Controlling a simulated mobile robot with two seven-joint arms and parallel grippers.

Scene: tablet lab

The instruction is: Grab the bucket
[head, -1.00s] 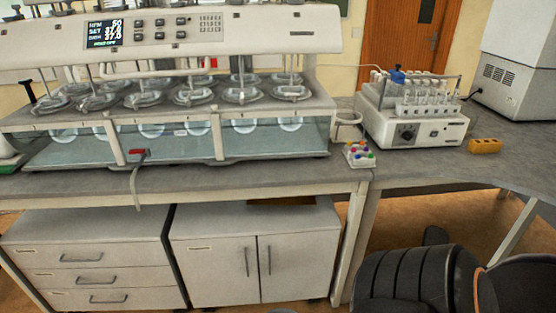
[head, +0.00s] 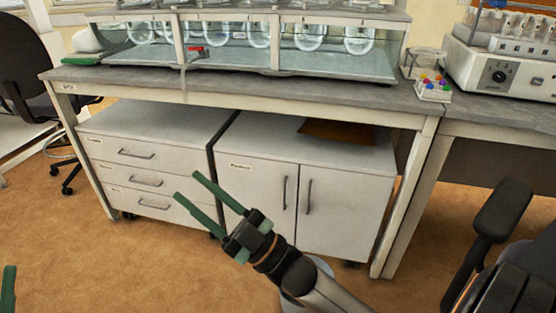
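A light grey rounded thing (head: 289,303) shows at the bottom, on the floor in front of the cabinets and partly hidden by my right arm. I cannot tell whether it is the bucket; no other bucket shows. My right gripper (head: 188,186) reaches in from the lower right. Its two green fingers are apart with nothing between them, in front of the drawer cabinet in the picture. Of my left gripper (head: 9,289) only a green finger shows at the lower left edge.
The lab bench (head: 330,93) carries a glass-tank machine (head: 340,63) and a small instrument (head: 500,72). White cabinets (head: 245,175) stand under it. Office chairs stand at left (head: 30,70) and right (head: 500,215). Brown floor (head: 130,265) is open in front.

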